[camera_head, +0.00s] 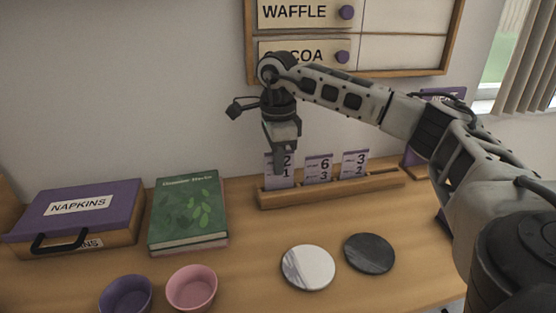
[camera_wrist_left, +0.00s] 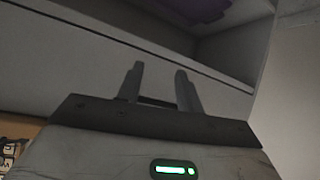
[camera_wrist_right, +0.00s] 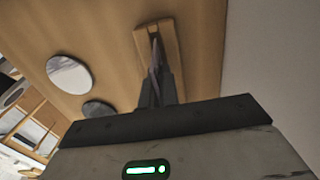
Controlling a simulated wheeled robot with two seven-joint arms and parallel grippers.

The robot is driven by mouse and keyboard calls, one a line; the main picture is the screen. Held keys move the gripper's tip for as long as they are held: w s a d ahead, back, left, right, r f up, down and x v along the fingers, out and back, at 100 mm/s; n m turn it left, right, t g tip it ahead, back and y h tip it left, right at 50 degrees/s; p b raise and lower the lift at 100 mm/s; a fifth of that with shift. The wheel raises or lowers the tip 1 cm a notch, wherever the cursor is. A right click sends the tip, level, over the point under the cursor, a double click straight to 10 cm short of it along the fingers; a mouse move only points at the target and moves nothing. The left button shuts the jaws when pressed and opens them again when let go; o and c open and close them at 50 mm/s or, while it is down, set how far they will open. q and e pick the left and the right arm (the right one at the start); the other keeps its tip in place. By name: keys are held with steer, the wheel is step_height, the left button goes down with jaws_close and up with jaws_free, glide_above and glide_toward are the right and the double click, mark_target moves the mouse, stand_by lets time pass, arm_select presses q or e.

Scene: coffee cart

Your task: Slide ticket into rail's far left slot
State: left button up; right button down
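The wooden ticket rail (camera_head: 340,192) stands at the back of the counter, with several ticket cards along it. The ticket marked 2 and 1 (camera_head: 287,181) is upright at the rail's far left end, partly hidden by my right gripper (camera_head: 280,168). In the right wrist view, the right fingers (camera_wrist_right: 160,88) are close together around the ticket's edge (camera_wrist_right: 155,62), above the rail (camera_wrist_right: 171,45). I cannot tell how deep the ticket sits in the slot. My left gripper (camera_wrist_left: 160,85) is open and empty, and is outside the head view.
Tickets marked 6 over 3 (camera_head: 318,169) and 3 (camera_head: 354,164) stand to the right in the rail. A green book (camera_head: 189,210) and napkin box (camera_head: 80,212) lie left. A white disc (camera_head: 308,267), dark disc (camera_head: 369,253) and two bowls are in front.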

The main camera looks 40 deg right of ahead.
arm_select(q)
steer(key=shift+f, duration=0.1)
arm_select(e)
steer(key=shift+f, duration=0.25)
arm_select(q)
steer(key=shift+f+b, duration=0.25)
steer(key=shift+b, duration=0.1)
arm_select(e)
steer(key=shift+f, duration=0.6)
steer(key=c, duration=1.6)
jaws_free()
